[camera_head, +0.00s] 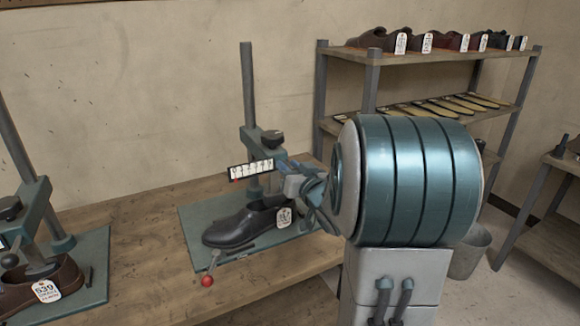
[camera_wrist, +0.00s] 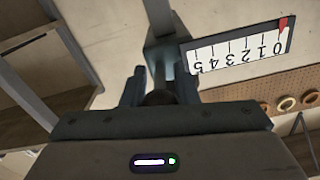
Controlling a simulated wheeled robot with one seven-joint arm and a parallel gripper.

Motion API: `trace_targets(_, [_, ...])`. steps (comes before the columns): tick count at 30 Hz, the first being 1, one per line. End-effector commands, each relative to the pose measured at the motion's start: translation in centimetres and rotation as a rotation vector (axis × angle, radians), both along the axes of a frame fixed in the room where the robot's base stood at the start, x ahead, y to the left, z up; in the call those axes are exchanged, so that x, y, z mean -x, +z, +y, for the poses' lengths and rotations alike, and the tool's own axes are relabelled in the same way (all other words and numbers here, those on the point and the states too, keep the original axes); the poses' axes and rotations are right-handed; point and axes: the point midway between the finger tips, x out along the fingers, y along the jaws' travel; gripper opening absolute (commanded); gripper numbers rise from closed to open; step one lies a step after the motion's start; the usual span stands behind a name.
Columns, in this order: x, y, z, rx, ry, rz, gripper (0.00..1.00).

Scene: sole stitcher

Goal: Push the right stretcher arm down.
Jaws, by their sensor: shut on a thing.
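The right stretcher (camera_head: 247,90) stands on a teal base plate on the bench, with a tall grey post and a teal clamp block with a dark knob (camera_head: 271,134). Its white scale (camera_head: 251,168) has a red marker, seen near 0 in the wrist view (camera_wrist: 240,47). A black shoe (camera_head: 240,226) with a white tag sits below. My gripper (camera_head: 290,180) is at the stretcher's right side, just above the shoe. In the wrist view my gripper (camera_wrist: 161,85) is shut on the right stretcher arm (camera_wrist: 165,55), whose grip end is partly hidden between the fingers.
A red-ball lever (camera_head: 207,281) sits at the right stretcher's front. The left stretcher (camera_head: 30,205) with a brown tagged shoe (camera_head: 40,284) stands at the far left. A shelf (camera_head: 440,62) of shoes and soles is behind my arm. A grey bucket (camera_head: 468,252) stands at right.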

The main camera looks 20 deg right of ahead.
Motion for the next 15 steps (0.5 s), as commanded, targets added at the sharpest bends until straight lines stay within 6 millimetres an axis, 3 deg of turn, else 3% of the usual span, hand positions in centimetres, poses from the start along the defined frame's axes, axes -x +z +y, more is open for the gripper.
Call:
trace_targets(1, [0.1,-1.5,0.0,-0.002,-0.001,0.006,0.00])
trace_targets(3, [0.1,-2.1,0.0,-0.001,-0.001,0.005,0.00])
trace_targets(15, [0.1,-3.4,0.0,-0.002,-0.001,0.007,0.00])
